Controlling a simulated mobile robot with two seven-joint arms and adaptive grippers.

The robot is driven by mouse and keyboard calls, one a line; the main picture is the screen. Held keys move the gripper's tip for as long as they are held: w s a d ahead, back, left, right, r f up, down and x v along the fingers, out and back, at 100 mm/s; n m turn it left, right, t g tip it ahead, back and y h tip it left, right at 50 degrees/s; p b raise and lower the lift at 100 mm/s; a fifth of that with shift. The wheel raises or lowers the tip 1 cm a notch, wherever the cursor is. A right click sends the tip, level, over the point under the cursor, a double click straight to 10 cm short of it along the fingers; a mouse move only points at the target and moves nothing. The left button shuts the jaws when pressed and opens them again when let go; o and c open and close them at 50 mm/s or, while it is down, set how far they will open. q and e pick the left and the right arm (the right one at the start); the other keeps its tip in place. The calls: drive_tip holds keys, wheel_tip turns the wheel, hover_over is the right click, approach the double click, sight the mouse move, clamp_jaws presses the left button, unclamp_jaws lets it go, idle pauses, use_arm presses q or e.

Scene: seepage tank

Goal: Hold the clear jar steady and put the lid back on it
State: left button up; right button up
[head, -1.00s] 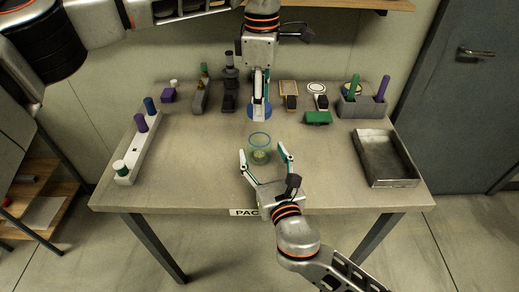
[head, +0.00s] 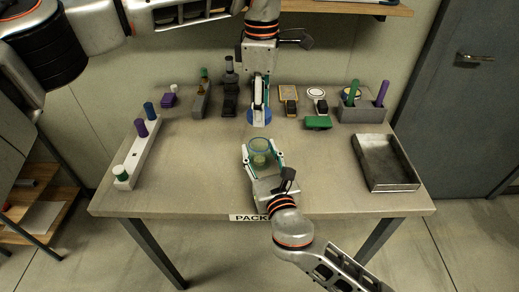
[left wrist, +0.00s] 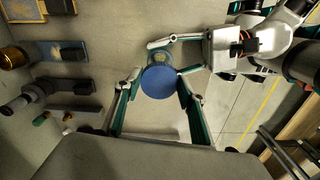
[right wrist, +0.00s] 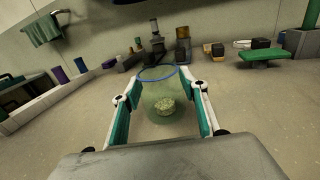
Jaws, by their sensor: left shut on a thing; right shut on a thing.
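The clear jar (head: 259,147) stands upright and open near the middle of the table, with a pale greenish lump in the bottom. Its blue rim shows in the right wrist view (right wrist: 157,73). My right gripper (head: 262,158) is shut on the jar, one finger on each side. My left gripper (head: 260,98) points down and is shut on the blue round lid (head: 259,117). It holds the lid behind the jar in the head view, apart from it. In the left wrist view the lid (left wrist: 160,83) sits between the fingertips and partly hides the jar.
A metal tray (head: 386,163) lies at the right. A grey holder (head: 362,111), a green block (head: 318,123) and several small items line the back. The table around the jar is clear.

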use_arm(q)
hover_over(259, 134)
drive_tip(key=s, duration=0.2)
drive_tip(key=shift+s+d+f, duration=0.1)
drive_tip(key=shift+d+f, duration=0.05)
drive_tip(key=shift+f, duration=1.05)
drive_tip(key=shift+s+d+f, duration=0.1)
drive_tip(key=shift+f, duration=1.1)
drive_tip(key=shift+f, duration=0.15)
drive_tip(key=shift+f, duration=0.75)
drive_tip(key=shift+f, duration=0.6)
drive_tip(key=m, duration=1)
drive_tip(key=shift+s+a+m, duration=0.1)
drive_tip(key=shift+s+m, duration=0.05)
drive_tip(key=shift+m, duration=0.15)
drive_tip(key=m, duration=0.3)
drive_tip(key=shift+m, duration=0.3)
drive_tip(key=m, duration=0.5)
drive_tip(key=shift+a, duration=0.15)
